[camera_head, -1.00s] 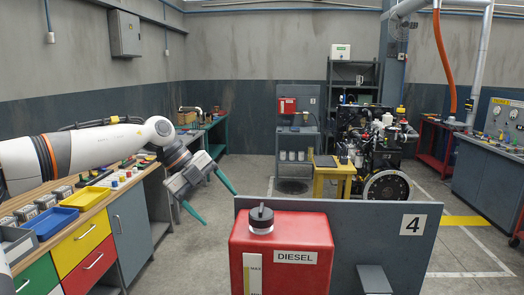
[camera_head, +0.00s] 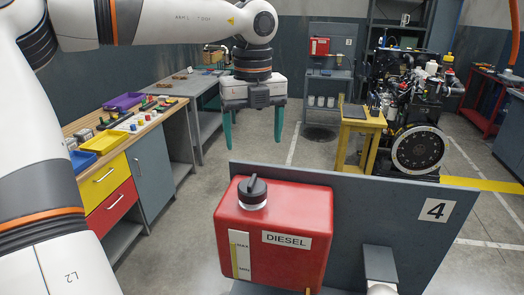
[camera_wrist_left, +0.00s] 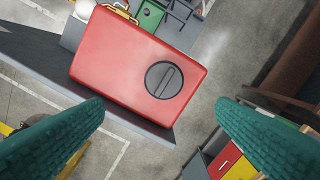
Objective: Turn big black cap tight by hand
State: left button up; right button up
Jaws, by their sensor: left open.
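The big black cap (camera_head: 252,190) sits on a white neck on top of the red DIESEL tank (camera_head: 285,225), at the lower middle of the head view. In the left wrist view the cap (camera_wrist_left: 163,80) shows from above as a dark disc with a raised grip bar across it, on the red tank top (camera_wrist_left: 125,60). My left gripper (camera_head: 253,138) points down with its two green fingers wide apart. It is above the cap, apart from it, and empty. My right gripper is not in view.
A grey panel marked 4 (camera_head: 437,210) stands behind and beside the tank. A workbench with drawers (camera_head: 105,180) and bins stands at the left. An engine (camera_head: 405,120) and a yellow stand (camera_head: 362,125) are at the back right. Floor between is clear.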

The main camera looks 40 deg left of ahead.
aim_at(252, 179)
pick_arm(q)
jog(key=shift+s+d+f+b, duration=0.1)
jog(key=shift+s+f+b, duration=0.8)
jog(key=shift+f, duration=0.3)
jog(key=f+b, duration=0.1)
jog(key=f, duration=0.1)
jog(key=w+f+b, duration=0.1)
jog(key=shift+w+f, duration=0.15)
jog(key=shift+f, duration=0.55)
jog(key=shift+s+f+b, duration=0.25)
jog(key=shift+f+b, duration=0.15)
jog(key=shift+b, duration=0.05)
notch_tip(252, 179, down, 3)
jog(key=shift+r+b, duration=0.2)
jog(key=shift+b, duration=0.55)
jog(key=shift+w+r, duration=0.1)
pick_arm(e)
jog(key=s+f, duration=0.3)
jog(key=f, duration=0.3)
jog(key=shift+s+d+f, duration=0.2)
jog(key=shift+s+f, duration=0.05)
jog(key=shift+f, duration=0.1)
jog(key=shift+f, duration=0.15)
pick_arm(q)
jog(key=shift+c, duration=0.3)
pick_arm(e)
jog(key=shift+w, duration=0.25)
